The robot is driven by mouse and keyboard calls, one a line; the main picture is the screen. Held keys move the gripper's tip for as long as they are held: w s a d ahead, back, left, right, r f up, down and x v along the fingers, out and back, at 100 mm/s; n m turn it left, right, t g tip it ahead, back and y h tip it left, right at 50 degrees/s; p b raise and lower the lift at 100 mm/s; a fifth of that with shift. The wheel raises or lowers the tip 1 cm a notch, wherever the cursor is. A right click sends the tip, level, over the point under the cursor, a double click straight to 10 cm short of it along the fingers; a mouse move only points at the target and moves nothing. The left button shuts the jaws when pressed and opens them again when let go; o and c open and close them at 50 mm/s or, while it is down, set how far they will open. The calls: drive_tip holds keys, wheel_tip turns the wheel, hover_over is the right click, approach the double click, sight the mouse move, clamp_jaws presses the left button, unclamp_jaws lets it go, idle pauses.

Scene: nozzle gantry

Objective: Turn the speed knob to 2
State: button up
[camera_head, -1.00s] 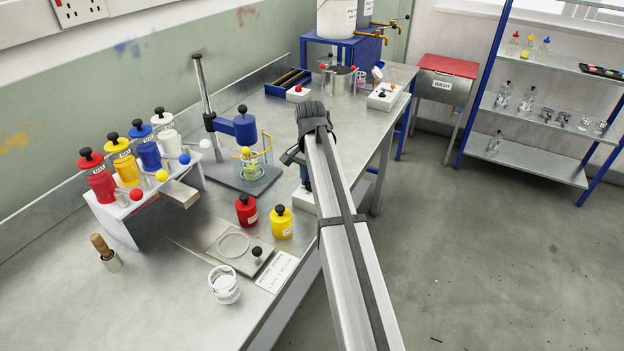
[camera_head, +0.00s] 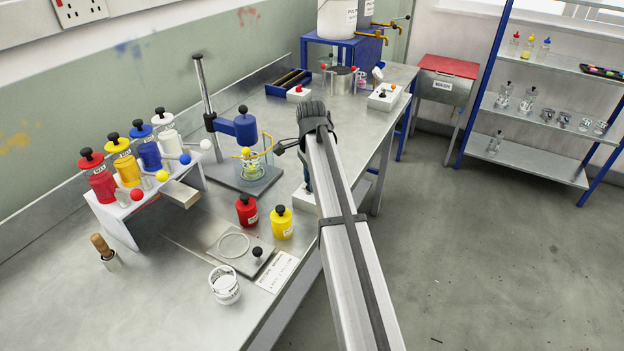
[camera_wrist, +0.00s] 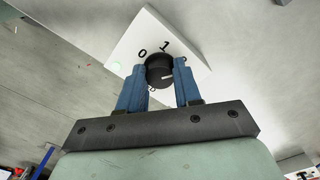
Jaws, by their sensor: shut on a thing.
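The speed knob (camera_wrist: 158,70) is a round black knob on a white box (camera_wrist: 196,50) in the wrist view. My gripper (camera_wrist: 159,65) has its two blue fingers on either side of the knob and is shut on it. A short pale mark on the knob points right, toward the right finger. In the head view the white box (camera_head: 303,198) is partly hidden behind my arm.
A stand with a blue head (camera_head: 240,127) and glass beaker is left of my wrist. Red (camera_head: 246,210) and yellow (camera_head: 281,223) bottles stand close to the white box. A rack of coloured bottles (camera_head: 145,190) is farther left.

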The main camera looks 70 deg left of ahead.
idle(0.4)
drive_tip(key=o, duration=1)
drive_tip(key=shift+o, duration=0.2)
wheel_tip(320, 180, up, 14)
drive_tip(key=shift+a+f, duration=0.1)
